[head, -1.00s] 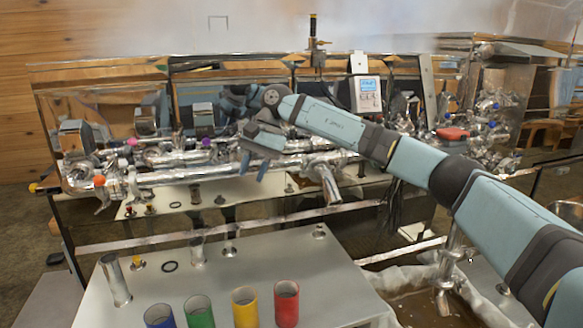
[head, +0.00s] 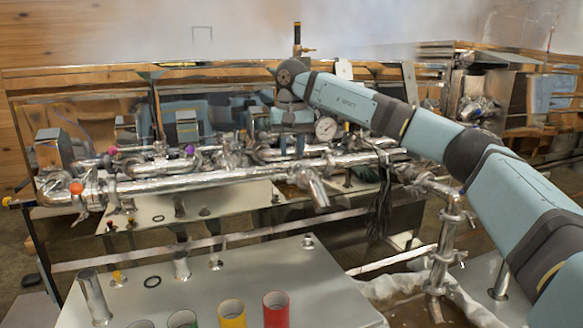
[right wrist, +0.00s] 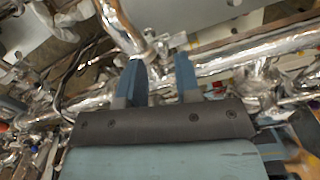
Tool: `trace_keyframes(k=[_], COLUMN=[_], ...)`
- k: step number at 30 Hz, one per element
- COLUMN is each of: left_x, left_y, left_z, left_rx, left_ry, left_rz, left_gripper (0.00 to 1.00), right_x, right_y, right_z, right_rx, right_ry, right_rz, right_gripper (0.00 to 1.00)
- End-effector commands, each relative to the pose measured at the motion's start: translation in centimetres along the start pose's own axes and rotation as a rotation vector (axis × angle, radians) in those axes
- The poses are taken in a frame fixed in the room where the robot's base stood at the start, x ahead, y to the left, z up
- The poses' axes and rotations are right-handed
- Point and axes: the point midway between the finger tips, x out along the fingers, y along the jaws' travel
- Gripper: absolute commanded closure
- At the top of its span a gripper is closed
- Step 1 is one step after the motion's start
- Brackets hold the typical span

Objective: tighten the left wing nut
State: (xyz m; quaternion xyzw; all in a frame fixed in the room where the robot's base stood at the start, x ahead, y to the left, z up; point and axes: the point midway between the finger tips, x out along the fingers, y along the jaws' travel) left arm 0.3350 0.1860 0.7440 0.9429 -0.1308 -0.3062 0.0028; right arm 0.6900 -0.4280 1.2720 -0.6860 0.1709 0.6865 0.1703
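Shiny steel pipes (head: 165,184) run across the front of the evaporator. A clamp with a small wing-like nut (right wrist: 158,46) shows on a pipe in the right wrist view, just beyond my fingertips and roughly in line with the gap. I cannot tell whether it is the left wing nut. My right gripper (head: 291,146) points down at the pipes in the head view. Its two blue fingers (right wrist: 159,62) are apart with nothing held between them. Contact with the clamp cannot be told. My left gripper is not in view.
A round gauge (head: 325,128) stands just right of my right gripper. A steel table (head: 215,285) in front holds several coloured cups, including a red one (head: 276,309). A vertical pipe with clamps (head: 446,240) stands at right, below my arm.

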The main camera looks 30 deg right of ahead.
Motion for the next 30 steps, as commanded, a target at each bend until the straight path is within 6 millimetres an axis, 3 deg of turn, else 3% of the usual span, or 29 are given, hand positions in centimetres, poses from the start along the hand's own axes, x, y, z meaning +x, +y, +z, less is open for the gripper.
trace_keyframes(k=[3,7,20,24,30], left_x=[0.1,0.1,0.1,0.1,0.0], left_y=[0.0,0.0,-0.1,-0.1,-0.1], left_z=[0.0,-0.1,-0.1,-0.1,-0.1], left_rx=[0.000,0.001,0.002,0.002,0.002], left_ry=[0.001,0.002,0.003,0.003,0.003], left_rz=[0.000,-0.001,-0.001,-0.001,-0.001], left_gripper=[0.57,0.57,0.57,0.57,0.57], right_x=[2.2,3.7,4.6,4.6,4.6], right_y=[0.1,0.0,0.0,0.0,0.0], right_z=[0.0,0.0,0.0,0.0,0.0], right_rx=[0.000,0.001,0.001,0.001,0.001], right_ry=[-0.001,0.000,0.001,0.001,0.001], right_rz=[0.000,0.000,-0.001,-0.001,-0.001], right_gripper=[0.69,0.69,0.69,1.00,1.00])
